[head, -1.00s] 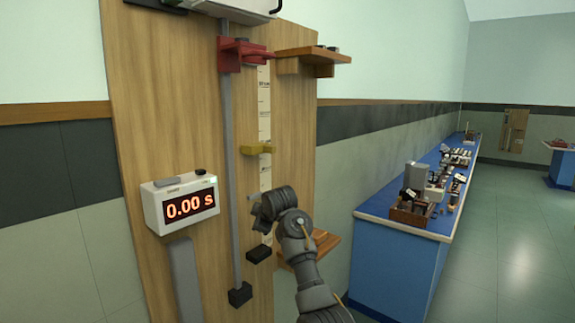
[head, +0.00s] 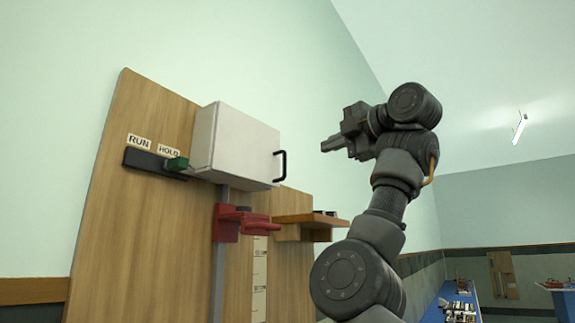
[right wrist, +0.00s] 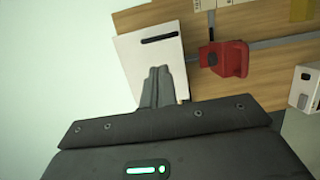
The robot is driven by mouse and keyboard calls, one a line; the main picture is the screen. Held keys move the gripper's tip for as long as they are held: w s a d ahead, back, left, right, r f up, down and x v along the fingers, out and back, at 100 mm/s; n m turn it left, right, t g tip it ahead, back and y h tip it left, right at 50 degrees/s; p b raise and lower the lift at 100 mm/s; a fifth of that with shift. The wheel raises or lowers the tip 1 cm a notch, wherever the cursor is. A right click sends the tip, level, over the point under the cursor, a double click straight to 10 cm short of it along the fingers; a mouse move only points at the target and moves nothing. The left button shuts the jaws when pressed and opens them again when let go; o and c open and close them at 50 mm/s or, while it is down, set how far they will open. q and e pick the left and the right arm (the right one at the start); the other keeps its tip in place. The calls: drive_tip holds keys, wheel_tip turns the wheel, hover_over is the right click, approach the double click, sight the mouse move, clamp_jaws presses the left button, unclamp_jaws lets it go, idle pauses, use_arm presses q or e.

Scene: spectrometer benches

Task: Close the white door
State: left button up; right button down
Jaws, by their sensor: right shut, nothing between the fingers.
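The white door (head: 240,148) is the front of a white box mounted high on a wooden wall board. A black handle (head: 281,165) sits at its right edge. I cannot tell whether the door is fully closed or slightly ajar. My right gripper (head: 323,146) is shut and empty, pointing left, to the right of the handle and apart from it in the head view. In the right wrist view the shut fingers (right wrist: 158,70) overlap the lower part of the white door (right wrist: 138,62), and the handle (right wrist: 160,37) lies beyond them. My left gripper is out of view.
A red clamp (head: 240,222) on a vertical rod and a wooden shelf (head: 307,220) are below. Open air surrounds my right gripper.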

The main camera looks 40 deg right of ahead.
use_arm(q)
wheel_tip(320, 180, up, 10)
drive_tip(key=p, duration=1)
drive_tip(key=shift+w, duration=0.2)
use_arm(e)
drive_tip(key=w, duration=1.3)
drive_tip(key=shift+w+f, duration=0.15)
drive_tip(key=shift+w, duration=0.15)
drive_tip(key=shift+d, duration=0.1)
